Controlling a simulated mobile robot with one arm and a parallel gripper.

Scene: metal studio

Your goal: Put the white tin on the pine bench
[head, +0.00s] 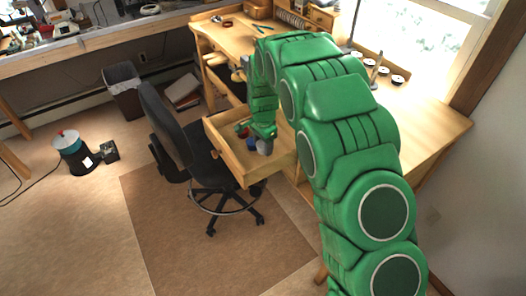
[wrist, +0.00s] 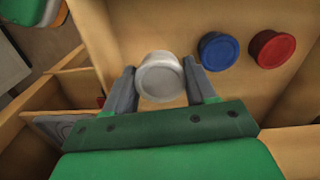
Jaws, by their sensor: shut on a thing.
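The white tin (wrist: 160,77) is between the two grey fingers of my gripper (wrist: 158,90) in the wrist view, and the gripper is shut on it. In the head view the white tin (head: 265,147) shows just below my gripper (head: 262,135), over the open drawer (head: 219,143). I cannot tell whether the tin touches the drawer floor. The pine bench (head: 430,118) stands to the right and behind, its top partly hidden by my green arm.
A blue tin (wrist: 219,51) and a red tin (wrist: 271,48) lie in the drawer, right of the white tin. Several small round containers (head: 383,71) stand at the bench's back edge. A black office chair (head: 167,125) stands left of the drawer. The bench's right end is clear.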

